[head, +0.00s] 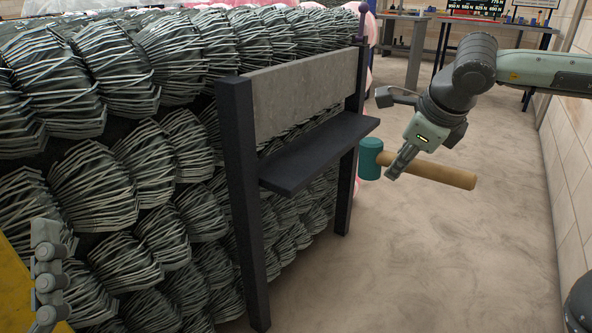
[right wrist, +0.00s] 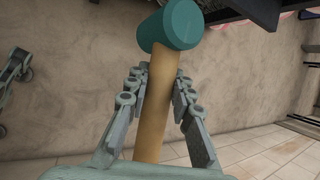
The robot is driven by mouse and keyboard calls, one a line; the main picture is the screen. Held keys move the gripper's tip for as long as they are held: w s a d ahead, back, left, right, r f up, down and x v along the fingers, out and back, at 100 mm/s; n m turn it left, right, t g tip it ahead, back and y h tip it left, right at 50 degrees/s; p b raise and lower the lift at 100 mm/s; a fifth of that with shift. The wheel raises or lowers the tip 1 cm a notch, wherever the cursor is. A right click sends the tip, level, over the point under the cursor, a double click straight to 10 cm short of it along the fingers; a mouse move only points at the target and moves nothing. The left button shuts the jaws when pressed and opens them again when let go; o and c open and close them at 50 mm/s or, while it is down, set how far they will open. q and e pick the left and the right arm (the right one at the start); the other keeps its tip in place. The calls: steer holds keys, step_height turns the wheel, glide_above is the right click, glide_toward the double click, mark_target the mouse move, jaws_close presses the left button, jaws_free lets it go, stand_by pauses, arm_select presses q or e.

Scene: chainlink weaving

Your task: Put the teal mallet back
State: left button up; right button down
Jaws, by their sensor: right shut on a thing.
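The teal mallet has a teal head (head: 370,160) and a wooden handle (head: 445,174). My right gripper (head: 396,166) is shut on the handle near the head and holds the mallet in the air, roughly level, right of the dark shelf (head: 318,152). In the right wrist view the teal head (right wrist: 172,26) stands beyond the fingers (right wrist: 152,92), and the wooden handle runs back between them. In the head view the mallet's head is apart from the shelf. The shelf top is bare. My left gripper (head: 48,275) is at the lower left, and its fingers are hard to read.
Dark posts (head: 245,200) carry the shelf and a grey panel (head: 305,92) above it. Bundles of wire chainlink (head: 95,190) fill the left side. The floor (head: 450,260) to the right is clear up to the pale wall (head: 572,180). A workbench (head: 480,22) stands at the back.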

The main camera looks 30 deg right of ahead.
mark_target(361, 143)
steer(key=w+a, duration=0.1)
steer(key=w, duration=0.1)
steer(key=w+a+p, duration=0.1)
steer(key=w, duration=0.2)
steer(key=w+a, duration=0.1)
steer(key=w, duration=0.1)
steer(key=shift+w+a+r+p, duration=0.15)
steer(key=shift+w+r+p, duration=0.1)
steer(key=shift+p, duration=0.15)
steer(key=w+a+p, duration=0.1)
steer(key=w+a, duration=0.3)
steer(key=w, duration=0.7)
arm_select(q)
steer(key=f+g, duration=0.1)
steer(key=w+d+f+g, duration=0.1)
steer(key=w+f+g+b, duration=0.1)
steer(key=shift+d+f, duration=0.25)
arm_select(e)
steer(key=f, duration=0.7)
steer(key=shift+s, duration=0.25)
steer(key=c, duration=1.3)
jaws_free()
steer(key=shift+a+f, duration=0.1)
steer(key=shift+f, duration=0.05)
arm_select(q)
steer(key=shift+w+g, duration=0.1)
steer(key=shift+g, duration=0.2)
